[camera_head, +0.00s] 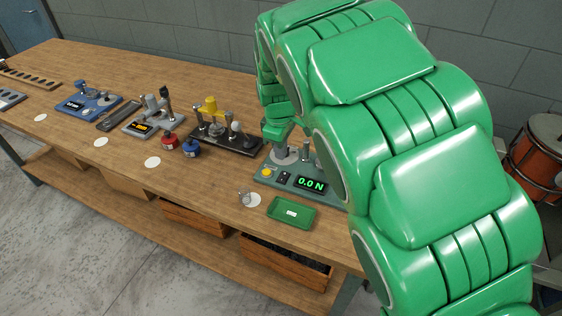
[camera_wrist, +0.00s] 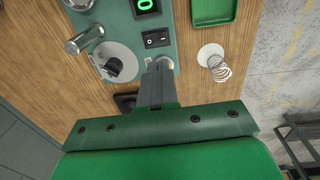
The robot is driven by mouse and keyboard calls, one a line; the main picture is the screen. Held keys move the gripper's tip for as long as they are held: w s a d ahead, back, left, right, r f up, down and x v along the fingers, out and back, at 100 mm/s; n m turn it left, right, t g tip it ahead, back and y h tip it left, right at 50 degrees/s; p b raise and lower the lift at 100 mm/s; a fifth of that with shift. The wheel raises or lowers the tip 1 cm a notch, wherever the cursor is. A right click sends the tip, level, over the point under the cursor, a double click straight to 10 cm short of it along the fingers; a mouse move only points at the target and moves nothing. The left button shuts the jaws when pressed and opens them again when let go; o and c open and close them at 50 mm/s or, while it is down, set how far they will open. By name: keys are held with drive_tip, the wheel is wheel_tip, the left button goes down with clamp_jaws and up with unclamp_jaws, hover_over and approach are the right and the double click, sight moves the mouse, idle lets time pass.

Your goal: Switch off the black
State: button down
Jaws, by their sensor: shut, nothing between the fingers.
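A grey-green tester (camera_head: 272,184) stands on the bench below my arm. Its lit display (camera_head: 310,184) reads 0.0 N; part of the display (camera_wrist: 147,6) shows in the wrist view. A black rocker switch (camera_head: 284,176) sits beside the display; it also shows in the wrist view (camera_wrist: 156,40), and I cannot tell its position. A yellow button (camera_head: 267,173) is left of the switch. In the wrist view my gripper (camera_wrist: 160,66) is shut and empty, its tips close to the button, which they partly cover, and near the switch. In the head view the fingers are not clear.
A green tray (camera_head: 291,225) lies in front.

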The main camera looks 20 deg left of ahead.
sight(285, 173)
drive_tip(key=shift+s+r, duration=0.15)
drive_tip(key=shift+r, duration=2.2)
drive_tip(key=n, duration=1.8)
drive_tip(key=shift+w+d+r+t, duration=0.1)
drive_tip(key=shift+w+t, duration=0.2)
drive_tip(key=shift+w, duration=0.05)
drive_tip(key=f, duration=0.4)
drive_tip(key=w+f, duration=0.1)
drive_tip(key=f, duration=0.9)
drive_tip(key=shift+w, duration=0.35)
